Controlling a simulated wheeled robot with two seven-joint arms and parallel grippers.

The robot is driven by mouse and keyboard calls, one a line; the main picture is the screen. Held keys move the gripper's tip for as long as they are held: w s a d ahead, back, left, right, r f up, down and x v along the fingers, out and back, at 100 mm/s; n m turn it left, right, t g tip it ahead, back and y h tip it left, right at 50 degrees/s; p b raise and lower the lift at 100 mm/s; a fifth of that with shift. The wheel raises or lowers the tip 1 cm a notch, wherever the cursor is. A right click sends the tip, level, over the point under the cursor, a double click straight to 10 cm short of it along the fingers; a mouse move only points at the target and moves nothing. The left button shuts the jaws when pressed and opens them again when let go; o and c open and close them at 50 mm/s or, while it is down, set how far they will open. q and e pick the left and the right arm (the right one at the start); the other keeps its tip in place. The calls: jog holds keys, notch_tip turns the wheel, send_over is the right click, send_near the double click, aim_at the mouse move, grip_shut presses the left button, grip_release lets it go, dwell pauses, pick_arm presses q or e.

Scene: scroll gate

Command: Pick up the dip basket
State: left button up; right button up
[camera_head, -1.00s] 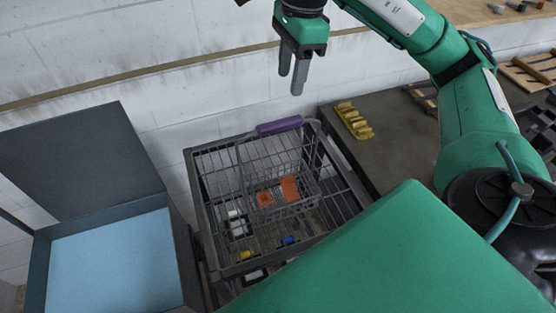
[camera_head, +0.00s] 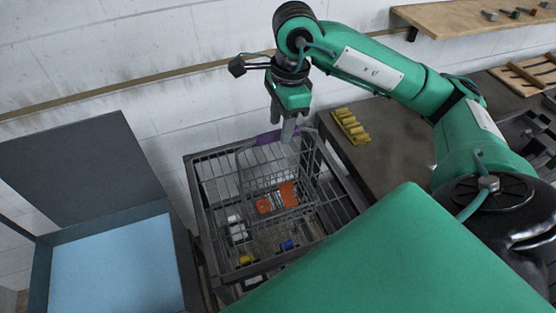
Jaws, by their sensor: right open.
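The dip basket (camera_head: 262,178) is a grey wire basket with a purple handle (camera_head: 266,138) on its upper rim. It sits inside a larger dark-framed wire rack and has orange parts (camera_head: 287,194) in it. My right gripper (camera_head: 288,134) points down at the right part of the purple handle, with its fingers overlapping the handle in the picture. The jaws are open, and I cannot tell whether the handle lies between them. The gripper hides the handle's right part. My left gripper is not in view.
An open dark box (camera_head: 110,262) with a light blue inside stands at the left, its lid up. A yellow ridged block (camera_head: 350,127) lies on the dark table (camera_head: 385,152) at the right. White, yellow and blue small parts lie low in the rack (camera_head: 205,222).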

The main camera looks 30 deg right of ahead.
aim_at(278, 131)
jog(key=f, duration=0.1)
jog(key=f+p, duration=0.1)
jog(key=shift+a+f+p, duration=0.25)
jog(key=shift+f+p, duration=0.1)
jog(key=shift+f, duration=0.05)
jog(key=shift+w+f, duration=0.1)
jog(key=shift+f, duration=0.45)
jog(key=shift+c, duration=0.4)
jog(key=shift+r, duration=0.1)
grip_shut()
